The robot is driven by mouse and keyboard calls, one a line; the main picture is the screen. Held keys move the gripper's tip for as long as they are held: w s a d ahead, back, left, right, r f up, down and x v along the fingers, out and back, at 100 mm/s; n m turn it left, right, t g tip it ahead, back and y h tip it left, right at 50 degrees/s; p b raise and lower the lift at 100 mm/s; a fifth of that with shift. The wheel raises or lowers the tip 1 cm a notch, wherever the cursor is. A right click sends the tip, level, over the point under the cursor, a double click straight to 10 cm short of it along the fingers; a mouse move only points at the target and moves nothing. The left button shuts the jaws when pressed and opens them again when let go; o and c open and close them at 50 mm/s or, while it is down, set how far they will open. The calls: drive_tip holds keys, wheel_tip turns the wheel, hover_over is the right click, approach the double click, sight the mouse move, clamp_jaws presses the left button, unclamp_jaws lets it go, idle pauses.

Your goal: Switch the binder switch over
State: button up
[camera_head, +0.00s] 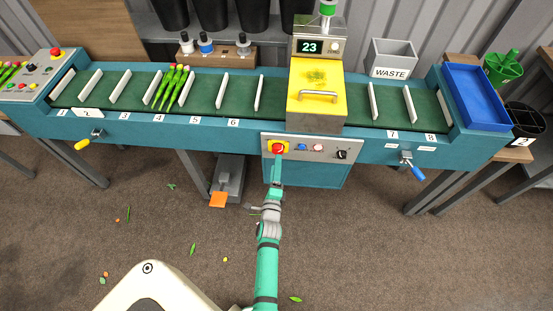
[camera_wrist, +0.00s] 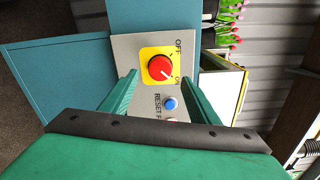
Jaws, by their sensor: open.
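The binder switch (camera_wrist: 160,68) is a round red knob on a yellow plate, with OFF and ON lettered beside it in the wrist view. Its white mark appears to point toward the ON lettering. In the head view the switch (camera_head: 278,147) is at the left end of the grey control panel (camera_head: 325,158), below the yellow-covered binder machine (camera_head: 325,78). My gripper (camera_wrist: 163,81) is open and empty, its green fingers pointing at the panel with the knob ahead between them. In the head view my gripper (camera_head: 278,164) is just below the switch. I cannot tell whether it touches the knob.
A blue button (camera_wrist: 170,103) labelled RESET sits close to the switch. A black knob (camera_head: 342,155) is at the panel's right end. The conveyor (camera_head: 225,110) runs above, with tulips (camera_head: 173,88) on it. A blue-handled lever (camera_head: 413,167) is to the right.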

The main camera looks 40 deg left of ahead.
drive_tip(key=shift+v, duration=2.65)
drive_tip(key=s+d+r+n+t+h, duration=0.1)
drive_tip(key=s+d+r+n+h, duration=0.15)
drive_tip(key=s+d, duration=0.6)
drive_tip(key=s+d+r+n+h, duration=0.1)
drive_tip(key=s+d+n+h, duration=0.4)
drive_tip(key=d, duration=0.7)
drive_tip(key=s+d+r+n+h, duration=0.2)
drive_tip(key=s+d+r+n, duration=0.4)
drive_tip(key=s+d+r, duration=0.4)
drive_tip(key=s+r, duration=0.3)
drive_tip(key=s, duration=0.1)
drive_tip(key=shift+s+d+r+n+g, duration=0.2)
drive_tip(key=shift+d+r+n+g, duration=0.15)
drive_tip(key=shift+d+r+g, duration=0.05)
